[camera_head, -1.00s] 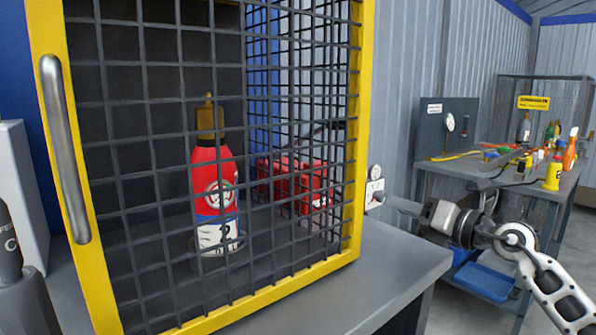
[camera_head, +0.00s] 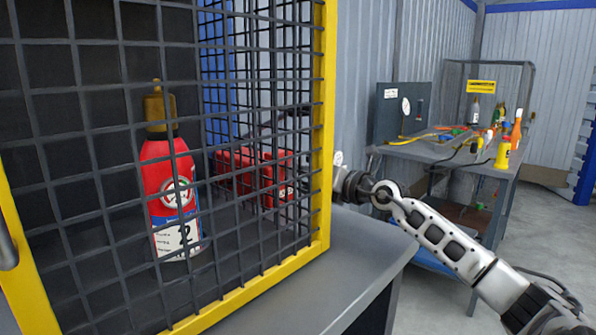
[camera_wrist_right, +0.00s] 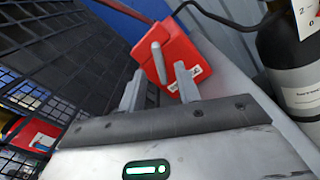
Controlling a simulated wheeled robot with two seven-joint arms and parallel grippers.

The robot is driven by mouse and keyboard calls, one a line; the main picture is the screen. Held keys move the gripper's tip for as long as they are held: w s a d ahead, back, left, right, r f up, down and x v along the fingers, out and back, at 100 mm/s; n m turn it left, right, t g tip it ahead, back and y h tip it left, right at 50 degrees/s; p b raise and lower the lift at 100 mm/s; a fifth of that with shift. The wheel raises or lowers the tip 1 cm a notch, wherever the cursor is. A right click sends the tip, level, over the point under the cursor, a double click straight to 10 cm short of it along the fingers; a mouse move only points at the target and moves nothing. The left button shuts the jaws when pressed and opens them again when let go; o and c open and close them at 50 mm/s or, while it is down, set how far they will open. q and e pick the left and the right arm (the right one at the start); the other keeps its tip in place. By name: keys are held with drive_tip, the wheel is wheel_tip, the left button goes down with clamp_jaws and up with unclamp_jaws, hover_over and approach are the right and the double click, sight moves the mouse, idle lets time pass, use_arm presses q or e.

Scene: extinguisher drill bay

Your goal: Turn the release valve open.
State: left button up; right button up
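A red box (camera_wrist_right: 172,50) carries a grey lever (camera_wrist_right: 157,62) on its face; this looks like the release valve. My right gripper (camera_wrist_right: 160,88) is open, with its two fingers on either side of the lever's lower end in the right wrist view. I cannot tell whether they touch it. In the head view the red box (camera_head: 258,178) shows through the mesh, and my right arm reaches past the yellow frame, which hides the fingers. The lever cannot be made out there. My left gripper is not in view.
A yellow-framed mesh door (camera_head: 321,130) stands close in front. Behind it is a red extinguisher (camera_head: 170,200). A dark cylinder (camera_wrist_right: 285,70) stands right of the box. A workbench (camera_head: 440,150) with bottles and tools is at back right. The grey counter (camera_head: 345,245) is clear in front.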

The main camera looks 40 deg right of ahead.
drive_tip(key=shift+w+a, duration=0.15)
drive_tip(key=shift+w, duration=0.9)
drive_tip(key=shift+w+a, duration=0.1)
drive_tip(key=shift+w, duration=0.9)
clamp_jaws()
